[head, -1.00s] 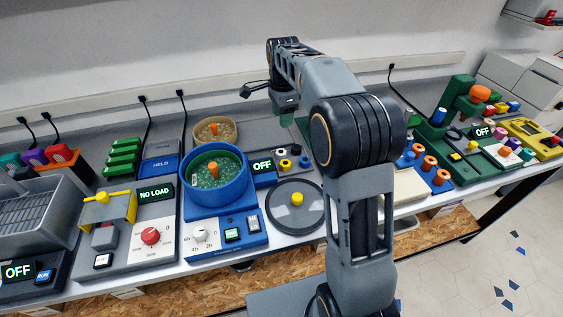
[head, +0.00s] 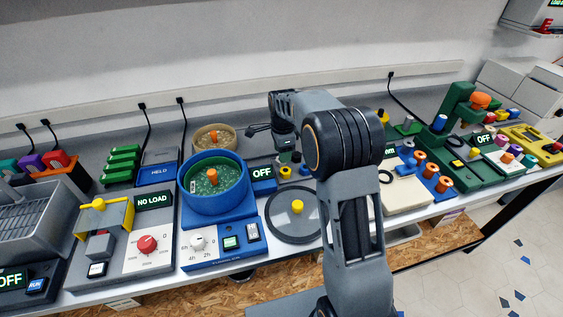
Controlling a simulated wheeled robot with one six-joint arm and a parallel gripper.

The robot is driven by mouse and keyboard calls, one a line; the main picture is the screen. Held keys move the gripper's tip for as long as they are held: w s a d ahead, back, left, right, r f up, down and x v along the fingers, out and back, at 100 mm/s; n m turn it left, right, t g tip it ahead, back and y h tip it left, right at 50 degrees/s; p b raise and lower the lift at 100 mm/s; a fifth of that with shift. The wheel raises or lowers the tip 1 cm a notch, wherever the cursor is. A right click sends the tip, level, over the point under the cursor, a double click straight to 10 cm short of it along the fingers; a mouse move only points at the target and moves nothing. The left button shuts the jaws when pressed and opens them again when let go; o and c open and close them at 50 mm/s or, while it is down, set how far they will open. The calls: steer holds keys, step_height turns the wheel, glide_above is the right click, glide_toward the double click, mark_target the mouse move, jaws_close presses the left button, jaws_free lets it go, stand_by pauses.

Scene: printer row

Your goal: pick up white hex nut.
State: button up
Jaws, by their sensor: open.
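My gripper (head: 285,149) hangs at the far end of the arm, pointing down over the group of small round parts beside the blue machine. It is small in view, and its fingers are partly lost against the parts. It is open, and I see nothing held in it. A small pale piece (head: 296,157) at the gripper's right side may be the white hex nut; its shape is too small to make out. A yellow piece (head: 285,171) lies in front of it. My forearm stands just to the right and hides part of the bench.
The blue machine with its green-filled bowl (head: 214,156) stands left of the gripper, a tan bowl (head: 213,130) behind it. A grey round plate with a yellow knob (head: 297,207) lies in front. Right are a pale block (head: 405,198) and a green machine (head: 440,150).

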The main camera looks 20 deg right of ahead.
steer(key=shift+f, duration=1.45)
steer(key=shift+c, duration=0.5)
steer(key=c, duration=0.6)
